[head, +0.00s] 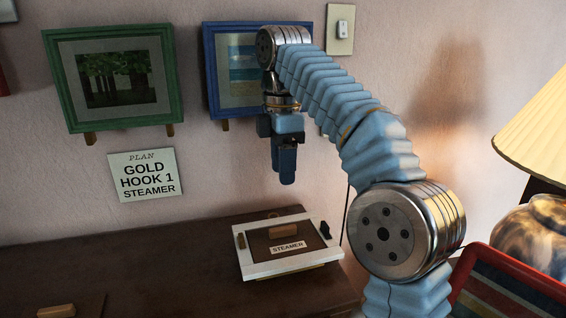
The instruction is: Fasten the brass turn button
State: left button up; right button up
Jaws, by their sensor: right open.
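A white frame (257,271) lies on the dark cabinet top with its brown back panel (262,240) facing up. The panel bears a "STEAMER" label (288,247) and a small wooden block (283,230). A small brass-coloured piece (240,240), perhaps the turn button, sits on the frame's left side. A dark catch (325,231) sits on its right side. I cannot tell how either piece is turned. My right gripper (286,178) is open and empty, pointing down in the air above the frame's far edge, apart from it. My left gripper is out of view.
A green-framed picture (60,86) and a blue-framed picture (212,70) hang on the wall. A sign (143,174) reads "PLAN GOLD HOOK 1 STEAMER". A lamp (540,130) and red-edged frame (470,262) stand right.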

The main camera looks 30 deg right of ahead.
aim_at(242, 244)
jog(key=k, duration=1.5)
